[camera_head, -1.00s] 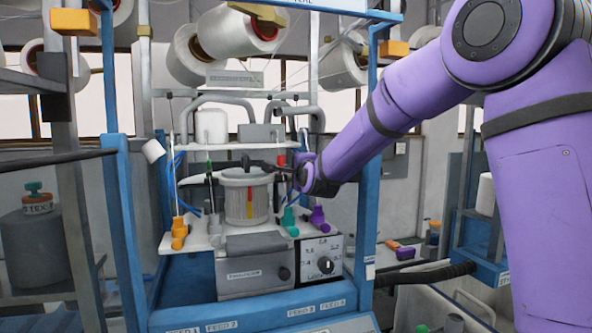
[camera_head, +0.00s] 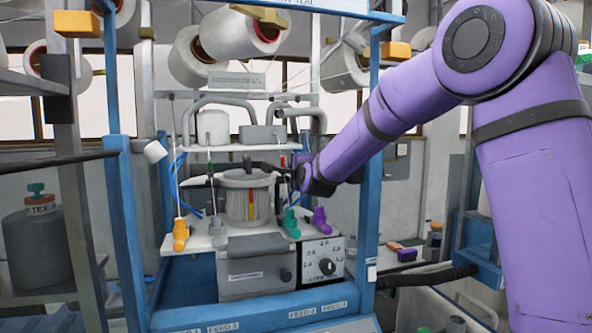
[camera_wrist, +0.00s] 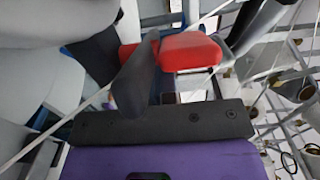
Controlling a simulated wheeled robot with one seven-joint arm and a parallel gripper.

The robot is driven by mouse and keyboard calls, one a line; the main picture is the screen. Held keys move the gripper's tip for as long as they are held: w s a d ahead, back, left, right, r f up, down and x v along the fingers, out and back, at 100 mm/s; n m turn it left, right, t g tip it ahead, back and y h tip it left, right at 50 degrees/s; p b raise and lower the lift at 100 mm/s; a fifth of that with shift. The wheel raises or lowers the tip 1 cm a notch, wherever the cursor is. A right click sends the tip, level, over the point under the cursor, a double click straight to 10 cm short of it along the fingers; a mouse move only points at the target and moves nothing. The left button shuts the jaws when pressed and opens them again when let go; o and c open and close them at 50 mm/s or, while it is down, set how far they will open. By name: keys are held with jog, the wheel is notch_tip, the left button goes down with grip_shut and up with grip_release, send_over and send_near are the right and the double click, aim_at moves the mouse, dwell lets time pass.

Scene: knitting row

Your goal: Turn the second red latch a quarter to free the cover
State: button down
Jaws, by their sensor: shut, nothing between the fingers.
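A red latch (camera_wrist: 192,52) fills the upper middle of the wrist view; a smaller red part shows left of it, behind my finger. My gripper (camera_wrist: 138,72) is dark grey, shut and empty, with its finger just left of the red block. I cannot tell whether they touch. In the head view my gripper (camera_head: 268,167) reaches left from the purple wrist, over the right side of the grey ribbed cylinder (camera_head: 240,205). A small red part (camera_head: 283,161) shows just above it. The gripper partly hides the cylinder top, and I cannot make out the cover or which latch this is.
Orange (camera_head: 180,235), teal (camera_head: 291,223) and purple (camera_head: 319,219) yarn feeders stand on the white plate around the cylinder. A dial box (camera_head: 322,262) sits at the front right. Blue posts (camera_head: 367,180) flank the machine. Thin yarns run down from above.

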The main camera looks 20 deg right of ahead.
dwell(0.4)
jog(key=s, duration=1.1)
